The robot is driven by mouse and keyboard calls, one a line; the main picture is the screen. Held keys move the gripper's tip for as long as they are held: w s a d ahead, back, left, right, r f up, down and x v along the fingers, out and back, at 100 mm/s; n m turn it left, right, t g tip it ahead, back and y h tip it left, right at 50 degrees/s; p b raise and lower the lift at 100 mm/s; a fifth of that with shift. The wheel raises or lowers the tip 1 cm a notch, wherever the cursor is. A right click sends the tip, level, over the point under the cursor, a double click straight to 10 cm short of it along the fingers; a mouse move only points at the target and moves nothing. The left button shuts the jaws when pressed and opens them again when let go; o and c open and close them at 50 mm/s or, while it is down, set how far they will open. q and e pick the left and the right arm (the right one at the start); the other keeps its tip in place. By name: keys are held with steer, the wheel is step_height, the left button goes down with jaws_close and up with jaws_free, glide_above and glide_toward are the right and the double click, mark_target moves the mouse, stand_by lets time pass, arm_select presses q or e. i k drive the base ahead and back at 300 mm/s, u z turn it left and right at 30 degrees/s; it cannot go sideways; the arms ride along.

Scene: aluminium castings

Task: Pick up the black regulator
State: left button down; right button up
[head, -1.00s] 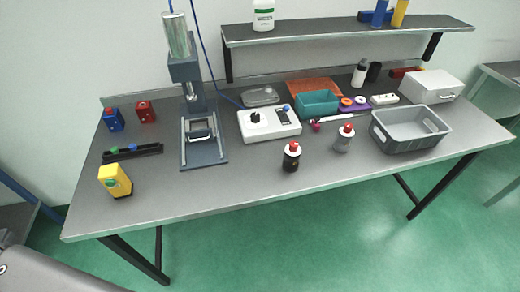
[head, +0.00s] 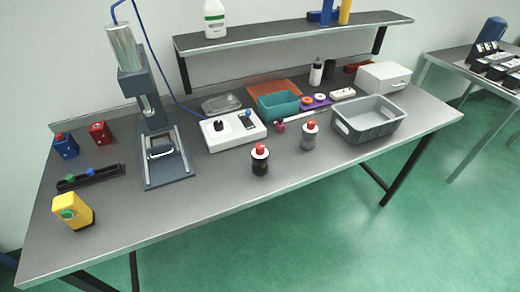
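A black cylindrical body with a red cap, which looks like the black regulator (head: 260,162), stands upright near the front edge of the table, right of the press. A similar grey one with a red cap (head: 309,137) stands upright to its right and a little farther back. The two are apart and nothing covers the black one. Neither of my grippers shows in the head view.
The grey table (head: 215,192) is clear around the black regulator. A white control box (head: 233,135) lies behind it, a press (head: 160,140) left, a grey crate (head: 368,128) right. A shelf (head: 290,34) hangs behind. A second table (head: 470,70) stands far right.

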mark_target(259, 164)
steer(key=z, duration=2.55)
steer(key=i, duration=1.75)
steer(key=u, duration=2.8)
